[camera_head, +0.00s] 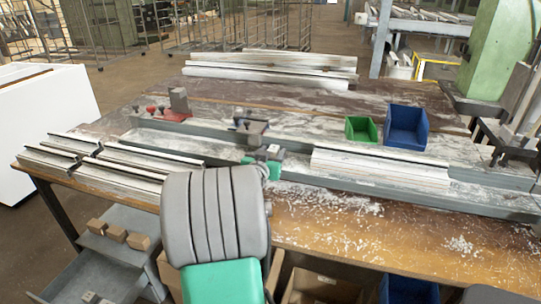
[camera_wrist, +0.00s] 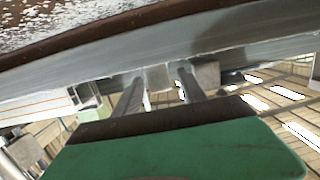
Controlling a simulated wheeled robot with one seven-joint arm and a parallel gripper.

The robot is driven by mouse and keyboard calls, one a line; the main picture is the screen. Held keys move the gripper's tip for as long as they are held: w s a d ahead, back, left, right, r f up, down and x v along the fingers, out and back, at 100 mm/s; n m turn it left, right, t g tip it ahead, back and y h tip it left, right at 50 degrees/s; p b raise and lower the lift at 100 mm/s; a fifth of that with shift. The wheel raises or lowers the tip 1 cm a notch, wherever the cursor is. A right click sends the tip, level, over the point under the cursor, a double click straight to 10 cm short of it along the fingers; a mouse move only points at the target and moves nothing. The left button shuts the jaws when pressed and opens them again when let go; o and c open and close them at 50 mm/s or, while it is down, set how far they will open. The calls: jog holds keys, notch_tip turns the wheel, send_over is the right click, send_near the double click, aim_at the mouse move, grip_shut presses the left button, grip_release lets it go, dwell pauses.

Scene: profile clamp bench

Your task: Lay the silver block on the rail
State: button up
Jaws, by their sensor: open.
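My gripper (camera_wrist: 158,82) is open, with its two dark fingers reaching toward the long grey rail (camera_wrist: 230,45) in the wrist view. A small silver block (camera_wrist: 157,77) shows between the fingertips, at the rail's edge. I cannot tell whether the fingers touch it. In the head view, a small grey block (camera_head: 269,152) shows at the rail (camera_head: 400,190), just beyond the green end of my arm. My arm hides the fingers there, and the block's contact with the rail is unclear.
A red clamp with an upright grey block (camera_head: 179,100) and a dark clamp (camera_head: 250,128) stand behind. A pale profile (camera_head: 380,170) lies along the rail to the right. Green (camera_head: 361,129) and blue (camera_head: 406,127) bins stand farther back. Several profiles (camera_head: 120,178) lie at left.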

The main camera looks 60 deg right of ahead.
jog(key=v, duration=1.2)
jog(key=shift+r+b, duration=0.15)
jog(key=shift+b, duration=0.25)
jog(key=w+a+n+t+y+p, duration=0.2)
jog(key=w+a+n+y+p, duration=0.15)
jog(key=w+a, duration=0.4)
jog(key=w+a+n+t+y+p, duration=0.1)
jog(key=w+a+n+y+p, duration=0.3)
jog(key=a, duration=0.7)
jog(key=s+a+n+g+y+p, duration=0.1)
jog(key=a+n+y, duration=0.3)
jog(key=a, duration=0.9)
jog(key=s+a+r+n+g+y+p, duration=0.1)
jog(key=s+a+n+y+p, duration=0.1)
jog(key=a, duration=1.1)
jog(key=n+y+p, duration=0.1)
jog(key=n+y, duration=0.1)
jog(key=n, duration=0.1)
jog(key=shift+s+a+y, duration=0.3)
jog(key=shift+s+y, duration=0.05)
jog(key=shift+s, duration=0.05)
jog(key=shift+r, duration=0.1)
jog(key=shift+c, duration=0.4)
